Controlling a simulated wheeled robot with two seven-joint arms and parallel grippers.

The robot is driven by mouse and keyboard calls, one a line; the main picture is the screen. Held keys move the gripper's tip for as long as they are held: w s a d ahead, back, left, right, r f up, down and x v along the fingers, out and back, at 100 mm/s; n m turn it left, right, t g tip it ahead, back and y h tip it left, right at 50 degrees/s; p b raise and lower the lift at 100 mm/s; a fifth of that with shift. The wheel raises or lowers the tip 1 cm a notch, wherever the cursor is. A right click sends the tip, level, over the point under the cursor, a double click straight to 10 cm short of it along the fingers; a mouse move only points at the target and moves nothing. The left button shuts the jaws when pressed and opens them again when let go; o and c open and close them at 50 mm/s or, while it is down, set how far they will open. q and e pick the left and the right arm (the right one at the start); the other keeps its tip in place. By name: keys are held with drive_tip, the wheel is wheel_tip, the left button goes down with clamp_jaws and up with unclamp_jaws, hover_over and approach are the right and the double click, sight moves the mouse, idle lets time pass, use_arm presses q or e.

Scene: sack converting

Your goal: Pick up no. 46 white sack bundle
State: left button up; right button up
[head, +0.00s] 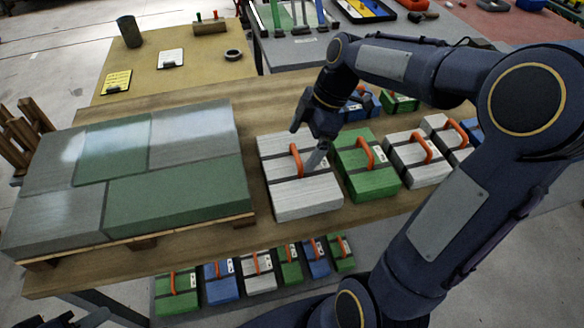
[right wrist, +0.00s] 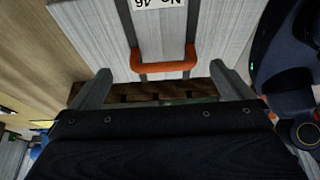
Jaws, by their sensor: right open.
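The white sack bundle no. 46 (head: 305,196) lies on the wooden table, with dark straps and an upright orange handle (head: 296,160). In the right wrist view the white bundle (right wrist: 218,32) fills the top, and its upside-down label (right wrist: 160,4) reads No. 46. My right gripper (head: 309,148) is open and empty, just above the bundle at its handle. In the right wrist view the handle lies between and slightly beyond the fingertips (right wrist: 160,72). I cannot see contact. At the bottom left edge, a dark part, probably my left gripper (head: 78,321), is cut off.
A green bundle (head: 366,181) stands close to the right of the white one, with another white bundle (head: 416,172) beyond. A pallet of grey and green sacks (head: 178,207) stands to the left. Several smaller bundles sit on a lower shelf in front. The back table (head: 205,70) holds clipboards and tape.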

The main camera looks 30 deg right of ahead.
sight(297, 153)
drive_tip(key=shift+a+x, duration=0.2)
drive_tip(key=shift+x, duration=1.75)
drive_tip(key=shift+s, duration=0.1)
drive_tip(key=c, duration=1.6)
drive_tip(key=shift+r, duration=0.1)
drive_tip(key=shift+c, duration=0.5)
drive_tip(key=shift+r, duration=0.1)
